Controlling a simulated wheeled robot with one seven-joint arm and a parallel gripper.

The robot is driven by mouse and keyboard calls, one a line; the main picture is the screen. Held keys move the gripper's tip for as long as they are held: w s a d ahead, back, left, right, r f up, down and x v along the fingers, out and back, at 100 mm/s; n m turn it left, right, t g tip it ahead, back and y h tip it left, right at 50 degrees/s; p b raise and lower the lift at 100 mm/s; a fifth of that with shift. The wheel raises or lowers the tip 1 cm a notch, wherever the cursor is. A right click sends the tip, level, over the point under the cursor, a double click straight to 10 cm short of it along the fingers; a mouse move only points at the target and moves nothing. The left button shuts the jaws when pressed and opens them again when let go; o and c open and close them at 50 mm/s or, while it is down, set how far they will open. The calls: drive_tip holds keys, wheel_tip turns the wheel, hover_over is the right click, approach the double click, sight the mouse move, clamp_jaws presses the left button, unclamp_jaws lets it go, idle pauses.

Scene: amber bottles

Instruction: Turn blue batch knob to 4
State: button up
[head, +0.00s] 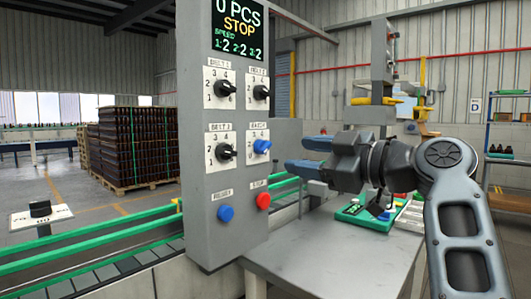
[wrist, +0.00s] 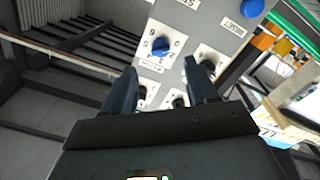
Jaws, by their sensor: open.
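The blue batch knob (head: 262,147) sits on a white numbered plate on the right side of the grey control panel (head: 196,245). In the wrist view, the blue knob (wrist: 160,46) shows beyond the fingertips, with the panel appearing upside down. Its exact setting is too small to read. My gripper (head: 305,155) is open and empty to the right of the knob, its blue fingers pointing at the panel. In the wrist view my gripper (wrist: 165,72) has its two fingers spread, and the knob lies past the gap between them, apart from both.
Several black belt knobs (head: 225,88) surround the batch knob. A blue button (head: 225,214) and a red button (head: 263,201) are below. The display (head: 238,27) reads 0 PCS, STOP. A table with a green tray (head: 365,217) stands right of the panel; green conveyor rails (head: 90,251) run left.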

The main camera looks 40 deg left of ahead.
sight(263, 147)
drive_tip(key=a+p, duration=0.1)
drive_tip(key=a, duration=0.7)
drive_tip(key=shift+w+r, duration=0.15)
drive_tip(key=shift+w, duration=0.1)
drive_tip(key=shift+c, duration=0.2)
drive_tip(key=c, duration=1)
